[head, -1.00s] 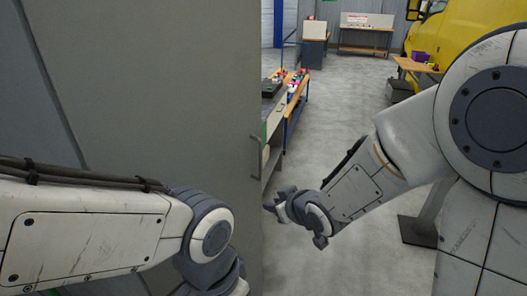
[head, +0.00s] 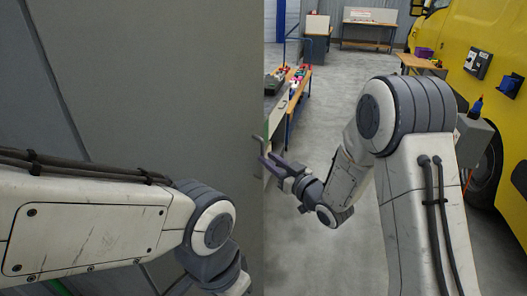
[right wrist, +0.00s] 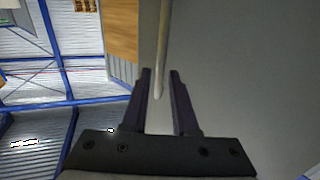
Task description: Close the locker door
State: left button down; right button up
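The locker door (head: 150,60) is a large grey panel filling the left half of the head view, its free edge near the middle. A thin bar handle (head: 257,143) sits near that edge. The handle also shows in the right wrist view (right wrist: 163,45), where its end reaches between the fingers. My right gripper (head: 266,164) is at the door's edge by the handle. In the right wrist view (right wrist: 160,95) its two fingers are apart, with gaps beside the bar. My left arm (head: 90,225) crosses in front of the door; its gripper is out of the picture.
A workbench (head: 290,105) with small coloured items stands beyond the door edge. A yellow truck (head: 500,110) stands at the right, with a wooden table (head: 415,62) behind. The grey floor (head: 335,100) between them is open.

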jog(key=shift+p+x, duration=0.3)
jog(key=shift+x, duration=1.55)
grip_shut()
